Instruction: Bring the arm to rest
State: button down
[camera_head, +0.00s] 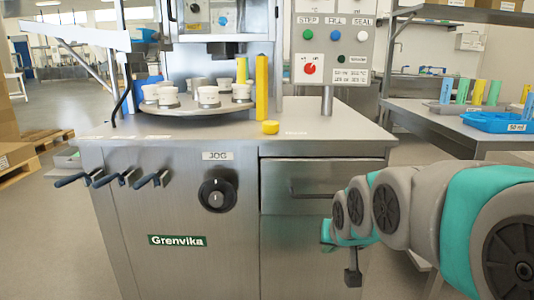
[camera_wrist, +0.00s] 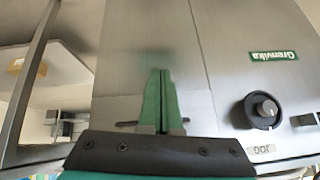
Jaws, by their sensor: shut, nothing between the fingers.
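My gripper (camera_wrist: 162,76) shows in the wrist view with its two green fingers together, shut and empty. It points at the steel front of the filling machine, with the drawer front (camera_wrist: 110,108) behind the fingers; I cannot tell how large the gap is. In the head view my arm (camera_head: 400,207) reaches in from the right edge, bent low in front of the machine's right side. Its far end is beside the drawer (camera_head: 322,185), and the fingers are hard to make out there.
The machine's top (camera_head: 330,130) holds a turntable (camera_head: 190,108) with several white jars, a yellow post (camera_head: 262,88) and a yellow lid (camera_head: 270,127). The jog dial (camera_head: 217,194) is on its front. A right-hand table holds a blue tray (camera_head: 492,123).

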jog(key=s+f+g, duration=0.3)
jog(key=s, duration=0.7)
jog(key=s+d+f+n+g, duration=0.1)
jog(key=s+f+g, duration=0.2)
jog(key=s, duration=0.7)
jog(key=s+f+g, duration=0.3)
jog(key=s+f, duration=0.1)
jog(key=s, duration=0.5)
jog(key=shift+s+d+n+h+p, duration=0.25)
jog(key=shift+s+n+h+p, duration=0.05)
jog(key=shift+s, duration=0.1)
jog(key=shift+f, duration=0.1)
